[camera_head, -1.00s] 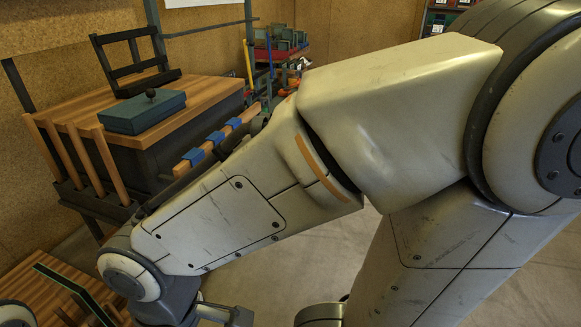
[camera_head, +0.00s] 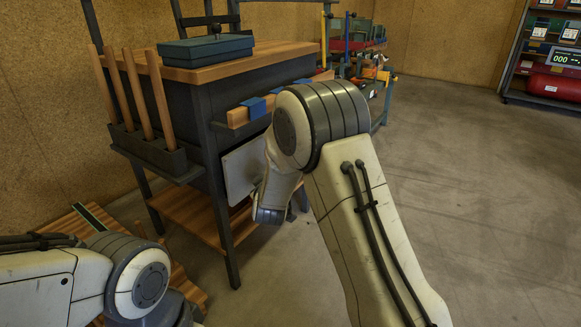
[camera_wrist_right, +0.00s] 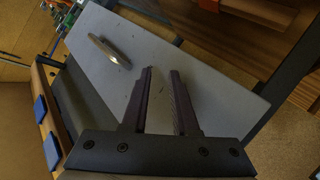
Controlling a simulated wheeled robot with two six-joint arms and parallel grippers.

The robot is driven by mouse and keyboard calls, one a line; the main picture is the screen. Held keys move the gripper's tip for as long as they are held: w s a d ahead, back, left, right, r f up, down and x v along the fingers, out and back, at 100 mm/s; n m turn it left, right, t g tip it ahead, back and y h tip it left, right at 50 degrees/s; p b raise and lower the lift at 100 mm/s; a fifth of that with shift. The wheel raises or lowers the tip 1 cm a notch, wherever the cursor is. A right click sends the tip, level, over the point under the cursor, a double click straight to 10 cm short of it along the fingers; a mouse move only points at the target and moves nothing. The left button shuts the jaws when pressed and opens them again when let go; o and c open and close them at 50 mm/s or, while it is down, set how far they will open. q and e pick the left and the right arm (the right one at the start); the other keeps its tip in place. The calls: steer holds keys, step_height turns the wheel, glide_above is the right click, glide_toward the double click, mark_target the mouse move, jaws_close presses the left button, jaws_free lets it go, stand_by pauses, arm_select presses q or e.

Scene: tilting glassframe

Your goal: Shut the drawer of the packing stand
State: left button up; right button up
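The packing stand (camera_head: 228,68) has a wooden top, dark sides and dark legs. Its light grey drawer front (camera_head: 243,166) shows below the front rail, partly hidden by my right arm; how far it stands out is unclear. In the right wrist view, the grey drawer front (camera_wrist_right: 190,95) lies before my right gripper (camera_wrist_right: 162,72), with a slim metal handle (camera_wrist_right: 110,51) left of and beyond the fingertips. The right fingers are apart with nothing between them; contact with the panel cannot be told. My left arm is at lower left in the head view, its gripper out of sight.
A teal box (camera_head: 206,50) lies on the top. Blue clips (camera_head: 254,107) sit on the front rail. A rack of wooden posts (camera_head: 160,95) is on the stand's left side. A lower wooden shelf (camera_head: 185,215) is beneath. The floor at right is clear.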

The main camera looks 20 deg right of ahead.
steer(key=w+d+t+h+b, duration=0.1)
steer(key=w+d+h+b, duration=0.1)
steer(key=w+d, duration=0.1)
steer(key=w+d+t+h+b, duration=0.1)
steer(key=w+d+h+b, duration=0.1)
steer(key=w+d+h, duration=0.1)
steer(key=w+d+r+t+h+b, duration=0.1)
steer(key=w+d+h+b, duration=0.1)
steer(key=d, duration=0.3)
steer(key=shift+w+d+n+h, duration=0.1)
steer(key=shift+w+n+h, duration=0.2)
steer(key=shift+w+h, duration=0.5)
steer(key=shift+w+d+r+y, duration=0.3)
steer(key=shift+w+d, duration=0.05)
steer(key=shift+w, duration=0.25)
jaws_close()
steer(key=shift+a, duration=0.1)
